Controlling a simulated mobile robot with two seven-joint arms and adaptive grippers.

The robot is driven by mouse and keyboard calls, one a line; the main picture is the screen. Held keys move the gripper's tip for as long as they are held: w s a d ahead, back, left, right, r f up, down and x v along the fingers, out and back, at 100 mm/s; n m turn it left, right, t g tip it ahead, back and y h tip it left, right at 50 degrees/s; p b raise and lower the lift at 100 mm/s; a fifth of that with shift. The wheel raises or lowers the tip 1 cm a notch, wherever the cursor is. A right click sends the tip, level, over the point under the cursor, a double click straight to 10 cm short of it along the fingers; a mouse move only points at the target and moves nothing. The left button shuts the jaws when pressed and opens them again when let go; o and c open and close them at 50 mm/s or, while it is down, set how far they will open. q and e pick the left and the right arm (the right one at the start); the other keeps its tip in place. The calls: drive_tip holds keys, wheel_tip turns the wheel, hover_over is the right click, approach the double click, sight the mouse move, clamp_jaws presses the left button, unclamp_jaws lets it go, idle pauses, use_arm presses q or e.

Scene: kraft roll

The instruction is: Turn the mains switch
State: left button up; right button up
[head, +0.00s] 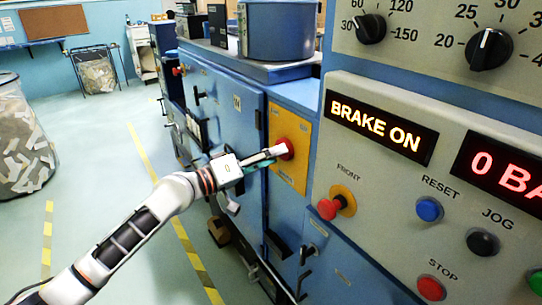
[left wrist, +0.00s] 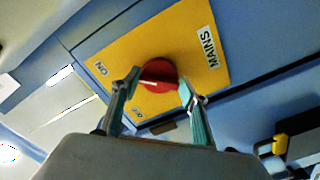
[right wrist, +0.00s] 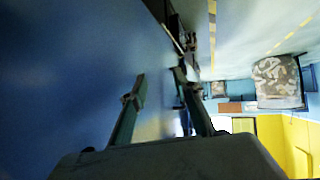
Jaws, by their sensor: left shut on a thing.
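The red mains switch knob (left wrist: 158,76) sits on a yellow plate (left wrist: 190,45) marked MAINS, ON and OFF. A pale line crosses the knob, running roughly sideways in the left wrist view; I cannot tell which label it is set to. My left gripper (left wrist: 158,88) is shut on the knob, with one finger on each side. In the head view, the left gripper (head: 279,152) reaches the knob (head: 287,148) from the left, partly covering it. My right gripper (right wrist: 159,76) has its fingers apart with nothing between them and is outside the head view.
A grey control panel (head: 385,175) stands right of the switch, with a lit BRAKE ON display (head: 381,130) and a red FRONT button (head: 329,209) sticking out. A blue drum (head: 285,32) rests above the cabinet. The floor at left is clear up to a waste bin (head: 20,140).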

use_arm(q)
drive_tip(key=n+p, duration=0.3)
drive_tip(key=n, duration=0.2)
drive_tip(key=n+p, duration=0.2)
drive_tip(key=n, duration=0.4)
drive_tip(key=n+p, duration=0.3)
drive_tip(key=n, duration=0.3)
drive_tip(key=shift+r+p, duration=0.35)
idle(0.4)
drive_tip(key=o, duration=1.1)
